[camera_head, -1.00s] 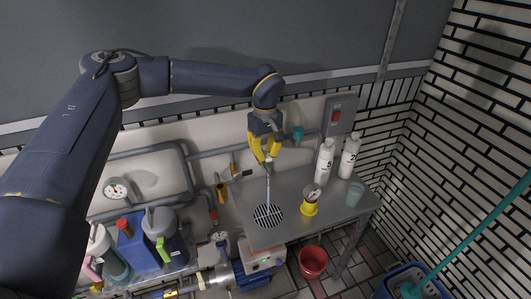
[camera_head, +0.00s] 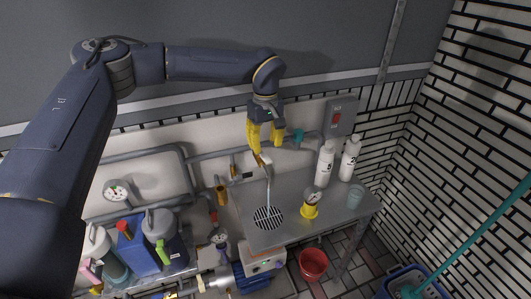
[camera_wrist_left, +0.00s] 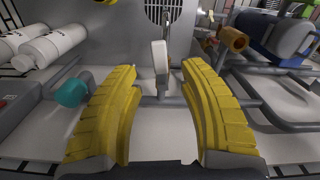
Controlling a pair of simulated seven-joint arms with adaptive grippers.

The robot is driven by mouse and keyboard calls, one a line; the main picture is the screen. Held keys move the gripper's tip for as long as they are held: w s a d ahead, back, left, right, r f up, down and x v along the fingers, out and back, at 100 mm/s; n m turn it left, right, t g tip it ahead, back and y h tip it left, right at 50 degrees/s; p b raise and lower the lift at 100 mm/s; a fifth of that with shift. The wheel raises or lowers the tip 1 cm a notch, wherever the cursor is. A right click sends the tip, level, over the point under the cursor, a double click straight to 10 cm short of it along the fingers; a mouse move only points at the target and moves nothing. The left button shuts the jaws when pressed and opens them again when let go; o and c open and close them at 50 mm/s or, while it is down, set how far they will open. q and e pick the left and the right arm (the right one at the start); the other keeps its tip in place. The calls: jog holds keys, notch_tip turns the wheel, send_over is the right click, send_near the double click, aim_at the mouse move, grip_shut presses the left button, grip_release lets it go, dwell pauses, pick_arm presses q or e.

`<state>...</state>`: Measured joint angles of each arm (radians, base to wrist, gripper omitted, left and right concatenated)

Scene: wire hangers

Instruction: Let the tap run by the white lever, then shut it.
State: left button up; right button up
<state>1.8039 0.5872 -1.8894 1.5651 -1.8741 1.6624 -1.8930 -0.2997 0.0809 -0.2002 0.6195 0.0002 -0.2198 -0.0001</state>
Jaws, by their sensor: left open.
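The tap's white lever (camera_wrist_left: 160,62) stands upright between my left fingertips in the left wrist view. In the head view the white lever (camera_head: 264,160) shows just below the fingers, on top of the tap. My left gripper (camera_head: 266,147) is open, with yellow fingers pointing down; in the wrist view the left gripper (camera_wrist_left: 158,75) has a gap on both sides of the lever. The thin tap spout (camera_head: 268,186) rises above a round striped drain (camera_head: 268,216). I cannot tell whether water is running. My right gripper is not in view.
Two white bottles (camera_head: 325,165) (camera_head: 349,160), a yellow-based gauge (camera_head: 311,204) and a clear cup (camera_head: 354,197) stand on the grey worktop (camera_head: 290,233), right of the tap. A teal valve (camera_head: 298,136) and grey wall pipes (camera_head: 215,153) lie close behind. A red bucket (camera_head: 313,264) is below.

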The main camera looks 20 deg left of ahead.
pick_arm(q)
notch_tip(320, 180, up, 7)
jog(key=shift+r, duration=0.15)
dwell(3.6)
send_near(265, 157)
notch_tip(265, 157, down, 9)
jog(key=shift+w+f, duration=0.1)
jog(key=shift+f, duration=0.05)
dwell(1.4)
jog(key=shift+c, duration=0.2)
grip_shut()
